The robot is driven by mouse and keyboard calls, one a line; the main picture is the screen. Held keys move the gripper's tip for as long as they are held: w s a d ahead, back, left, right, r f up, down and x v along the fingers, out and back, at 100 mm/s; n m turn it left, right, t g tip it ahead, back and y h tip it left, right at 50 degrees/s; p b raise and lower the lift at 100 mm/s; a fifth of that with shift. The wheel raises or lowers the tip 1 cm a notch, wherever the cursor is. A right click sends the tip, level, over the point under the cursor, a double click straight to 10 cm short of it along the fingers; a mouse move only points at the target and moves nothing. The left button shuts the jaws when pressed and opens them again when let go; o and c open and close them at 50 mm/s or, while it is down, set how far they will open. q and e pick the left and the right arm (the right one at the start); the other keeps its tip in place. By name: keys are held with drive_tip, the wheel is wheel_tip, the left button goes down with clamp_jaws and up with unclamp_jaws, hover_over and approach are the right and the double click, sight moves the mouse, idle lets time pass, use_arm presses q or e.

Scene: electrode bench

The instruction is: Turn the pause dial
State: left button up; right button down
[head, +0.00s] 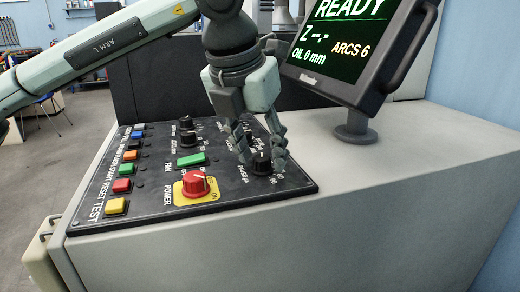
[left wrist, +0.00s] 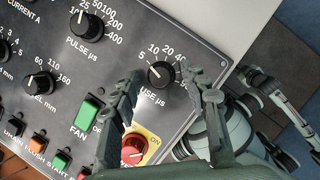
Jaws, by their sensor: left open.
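The pause dial (head: 262,163) is a round black knob at the panel's right front corner. It also shows in the left wrist view (left wrist: 160,74), with numbers around it and its label partly hidden by a finger. My left gripper (head: 262,155) is open and points down over this dial. In the left wrist view its two fingers (left wrist: 163,72) stand on either side of the knob, with small gaps visible. I cannot tell how far down the fingertips reach beside it. My right gripper is not clearly in view.
The red power switch (head: 195,184) on its yellow plate and the green fan button (head: 192,160) lie close by. More black dials (head: 188,137) sit behind. A column of coloured buttons (head: 122,185) lines the left. The monitor (head: 350,50) stands behind right. The grey bench top is clear to the right.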

use_arm(q)
clamp_jaws()
